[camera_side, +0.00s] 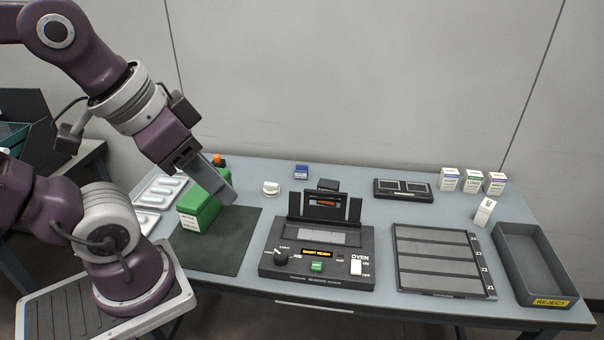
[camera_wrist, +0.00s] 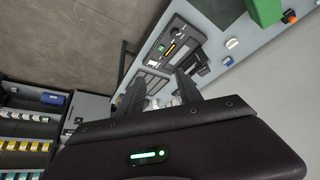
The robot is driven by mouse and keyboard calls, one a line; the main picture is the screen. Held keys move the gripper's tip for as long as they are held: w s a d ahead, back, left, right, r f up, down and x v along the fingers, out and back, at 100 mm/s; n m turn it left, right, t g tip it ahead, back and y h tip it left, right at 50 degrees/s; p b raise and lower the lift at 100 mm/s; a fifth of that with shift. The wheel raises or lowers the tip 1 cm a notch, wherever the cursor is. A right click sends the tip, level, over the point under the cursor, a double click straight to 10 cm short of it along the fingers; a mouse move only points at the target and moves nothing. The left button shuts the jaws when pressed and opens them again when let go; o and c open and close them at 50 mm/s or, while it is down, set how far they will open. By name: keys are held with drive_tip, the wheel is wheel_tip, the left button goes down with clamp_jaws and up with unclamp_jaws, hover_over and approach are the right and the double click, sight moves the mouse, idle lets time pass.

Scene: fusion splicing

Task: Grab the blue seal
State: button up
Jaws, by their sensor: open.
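The blue seal (camera_side: 301,171) is a small blue block at the back of the table, left of centre in the side view. It shows small in the wrist view (camera_wrist: 228,61), right of the fingers. My gripper (camera_side: 224,191) is above the left part of the table, in front of the green block (camera_side: 200,212) from this camera, and well apart from the seal. In the wrist view my gripper (camera_wrist: 160,76) has its two fingers spread with nothing between them.
A white round item (camera_side: 271,189) stands between my gripper and the seal. The splicer (camera_side: 318,262) sits at the front centre. An orange-topped item (camera_side: 218,160) stands at the back left. A dark tray (camera_side: 443,262) and a reject bin (camera_side: 537,262) are at right.

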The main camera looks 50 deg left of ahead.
drive_tip(key=o, duration=0.5)
